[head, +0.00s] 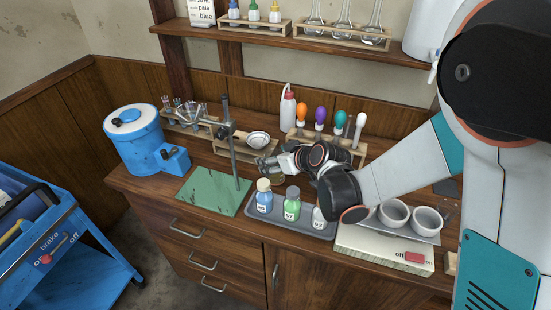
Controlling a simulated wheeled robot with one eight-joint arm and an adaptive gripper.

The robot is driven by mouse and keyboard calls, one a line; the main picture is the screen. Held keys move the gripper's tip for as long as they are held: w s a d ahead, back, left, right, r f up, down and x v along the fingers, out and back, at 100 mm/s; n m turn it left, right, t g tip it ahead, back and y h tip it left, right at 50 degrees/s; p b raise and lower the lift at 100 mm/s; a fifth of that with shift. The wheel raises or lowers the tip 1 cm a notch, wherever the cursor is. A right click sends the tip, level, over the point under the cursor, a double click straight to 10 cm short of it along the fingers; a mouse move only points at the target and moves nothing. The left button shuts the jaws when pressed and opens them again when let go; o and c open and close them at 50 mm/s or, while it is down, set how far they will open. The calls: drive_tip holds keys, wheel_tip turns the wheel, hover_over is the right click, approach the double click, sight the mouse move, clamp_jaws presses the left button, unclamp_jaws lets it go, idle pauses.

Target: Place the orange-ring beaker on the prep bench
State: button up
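I cannot make out a beaker with an orange ring in the head view. A long wooden bench (158,194) with drawers runs along the wall; I cannot tell whether it is the prep bench. My gripper (264,166) is over the middle of this bench, pointing left, just right of the ring stand's rod and behind the bottle tray. Its fingertips are small and partly merged with the things behind, so I cannot tell whether they are open or hold anything. My arm hides part of the bench's right side.
A green-based ring stand (212,194), a blue centrifuge-like machine (136,139) and a grey tray (290,229) of labelled bottles crowd the bench. White cups (393,213) sit on a switched device (375,252) at right. Droppers (320,118) stand behind. A blue cart (85,262) is lower left.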

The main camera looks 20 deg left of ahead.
drive_tip(key=shift+r, duration=0.25)
drive_tip(key=p+v, duration=0.3)
drive_tip(key=v, duration=0.9)
drive_tip(key=shift+f, duration=0.1)
